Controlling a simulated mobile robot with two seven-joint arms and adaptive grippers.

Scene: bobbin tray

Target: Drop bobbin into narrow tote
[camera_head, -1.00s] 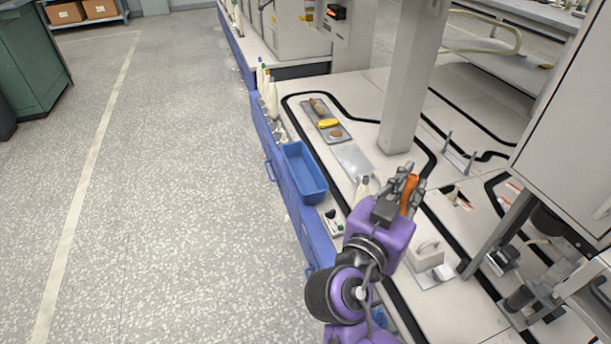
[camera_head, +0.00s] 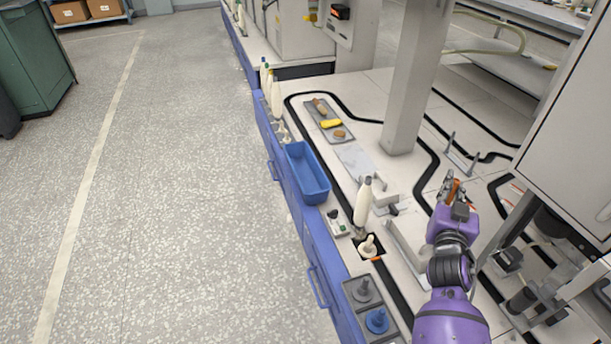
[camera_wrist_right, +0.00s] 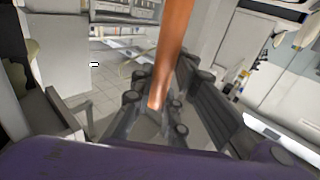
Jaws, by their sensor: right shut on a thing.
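My right gripper (camera_head: 452,187) is shut on a slim orange bobbin (camera_head: 453,191), held above the bench to the right of the tote. In the right wrist view the orange bobbin (camera_wrist_right: 172,50) is a smooth, tapered rod between the dark fingers (camera_wrist_right: 160,105); its upper end runs out of the picture. The narrow tote is a blue, open, long box (camera_head: 288,152) at the bench's left edge, and its visible inside looks empty. The held bobbin is well apart from it. My left gripper is not in view.
A grey tray (camera_head: 313,107) with brown and yellow items lies behind the tote. A white bottle-shaped cone (camera_head: 364,205) stands right of the tote, with a smaller white one (camera_head: 370,247) in front. A pale post (camera_head: 408,85) rises from the bench. Blue and grey pegs (camera_head: 377,320) sit in front.

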